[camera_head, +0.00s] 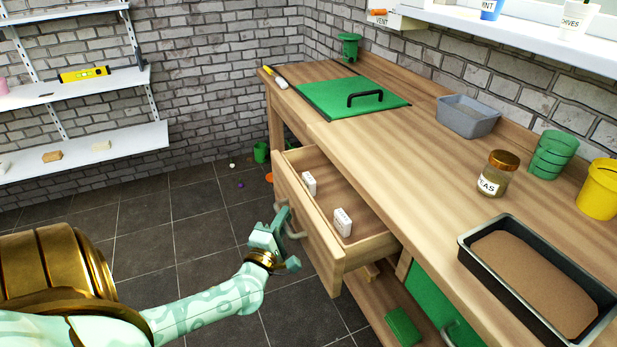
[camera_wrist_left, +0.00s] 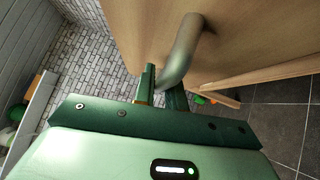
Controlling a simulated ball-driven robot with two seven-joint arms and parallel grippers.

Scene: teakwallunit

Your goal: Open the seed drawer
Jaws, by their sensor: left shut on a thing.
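The seed drawer (camera_head: 348,199) is a wooden drawer under the bench top, pulled out, with its inside showing. Two white labelled packets (camera_head: 343,222) stand in it, one near each end. My left gripper (camera_head: 283,232) is at the drawer front in the head view. It is shut on the metal bar handle (camera_head: 294,226). In the left wrist view, the curved handle (camera_wrist_left: 183,50) runs from the wooden drawer front down between the green fingers (camera_wrist_left: 162,90). The fingers hide part of the handle. My right gripper is not in view.
White wall shelves (camera_head: 85,150) stand at left. The tiled floor before the drawer is mostly clear.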

